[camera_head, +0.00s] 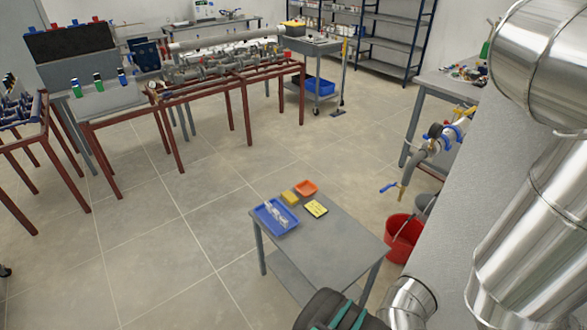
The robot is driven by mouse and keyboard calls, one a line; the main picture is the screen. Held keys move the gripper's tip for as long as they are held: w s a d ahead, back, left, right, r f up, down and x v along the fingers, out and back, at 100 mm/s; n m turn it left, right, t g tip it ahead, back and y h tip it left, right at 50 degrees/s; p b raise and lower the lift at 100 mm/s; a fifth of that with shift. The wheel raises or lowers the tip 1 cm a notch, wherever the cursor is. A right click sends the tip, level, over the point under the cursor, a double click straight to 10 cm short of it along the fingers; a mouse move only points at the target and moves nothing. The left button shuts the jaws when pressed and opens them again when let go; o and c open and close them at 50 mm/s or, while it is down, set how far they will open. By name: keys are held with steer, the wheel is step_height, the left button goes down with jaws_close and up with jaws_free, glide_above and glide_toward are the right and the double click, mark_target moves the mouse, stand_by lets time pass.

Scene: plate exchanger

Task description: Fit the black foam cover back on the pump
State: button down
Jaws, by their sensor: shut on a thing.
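A black rounded thing with teal bands (335,312) shows at the bottom edge, in front of the small grey table. It is cut off by the frame, and I cannot tell whether it is the foam cover, the pump or both. A shiny silver elbow (410,300) lies just to its right. My gripper is not in view, so what it holds and where it stands cannot be seen. No other black cover or pump can be made out.
A red bucket (403,238) stands right. Large silver pipes (530,235) fill the right edge. The left floor is clear.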

mark_target(335, 313)
steer(key=w+a+f+n+y, duration=0.1)
steer(key=f, duration=0.1)
steer(key=w+a+f+n+t+y, duration=0.1)
steer(key=a+f+y, duration=0.1)
steer(key=w+a+f+n+t+y, duration=0.1)
steer(key=f, duration=0.2)
steer(key=shift+a+n, duration=0.15)
steer(key=shift+n, duration=0.15)
steer(key=a+f+n+t+y, duration=0.1)
steer(key=a+f+n+y, duration=0.3)
steer(key=a, duration=0.9)
step_height(335, 313, down, 3)
steer(key=shift+s+r+y, duration=0.2)
steer(key=shift+s+y, duration=0.05)
steer(key=shift+y, duration=0.75)
steer(key=shift+a, duration=0.1)
